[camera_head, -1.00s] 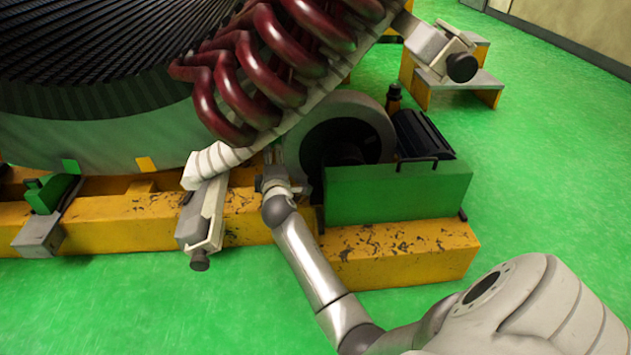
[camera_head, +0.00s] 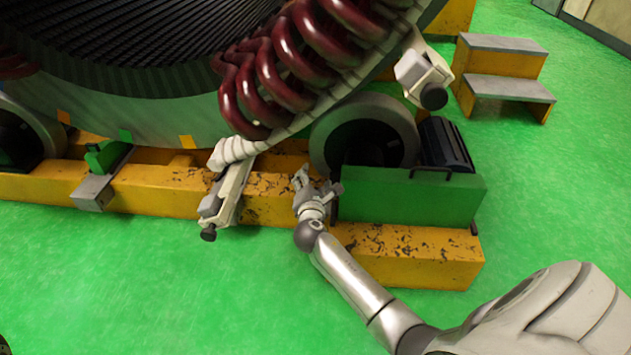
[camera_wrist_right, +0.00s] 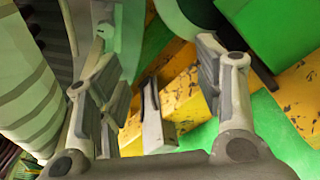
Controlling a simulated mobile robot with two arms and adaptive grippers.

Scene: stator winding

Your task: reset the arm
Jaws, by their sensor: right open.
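My right arm (camera_head: 350,280) reaches in from the lower right in the head view. My right gripper (camera_head: 318,184) is open and empty, in front of the yellow beam, just left of the green block. In the right wrist view its two fingers (camera_wrist_right: 155,60) stand wide apart with nothing between them. The big stator (camera_head: 150,135) with dark red coils (camera_head: 275,85) fills the upper left. A white clamp-like part (camera_head: 230,190) lies left of my gripper, apart from it. My left gripper is not in view.
A grey roller (camera_head: 400,120) and a green block (camera_head: 405,200) stand right of my gripper on the yellow base (camera_head: 410,260). A second white part (camera_head: 422,78) is above them. A yellow step stool (camera_head: 505,65) is at upper right. Green floor (camera_head: 150,290) is clear in front.

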